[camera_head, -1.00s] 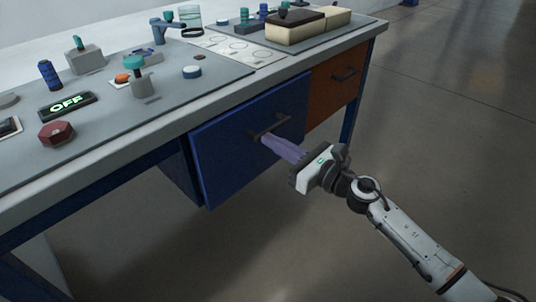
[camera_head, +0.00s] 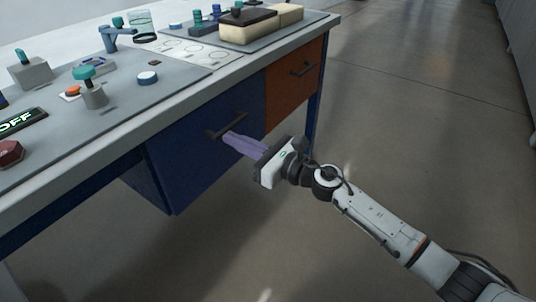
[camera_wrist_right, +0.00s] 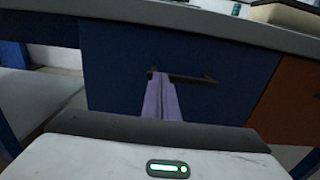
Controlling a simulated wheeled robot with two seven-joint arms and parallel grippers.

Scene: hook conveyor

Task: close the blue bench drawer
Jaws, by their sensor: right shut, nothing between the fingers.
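My left gripper is out of view.
An orange drawer (camera_head: 293,85) is right of the blue one and looks shut. The benchtop (camera_head: 190,95) carries a teal-topped knob (camera_head: 92,90), a tray with cream and dark blocks (camera_head: 250,28) and small parts. The floor (camera_head: 400,110) to the right is clear.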

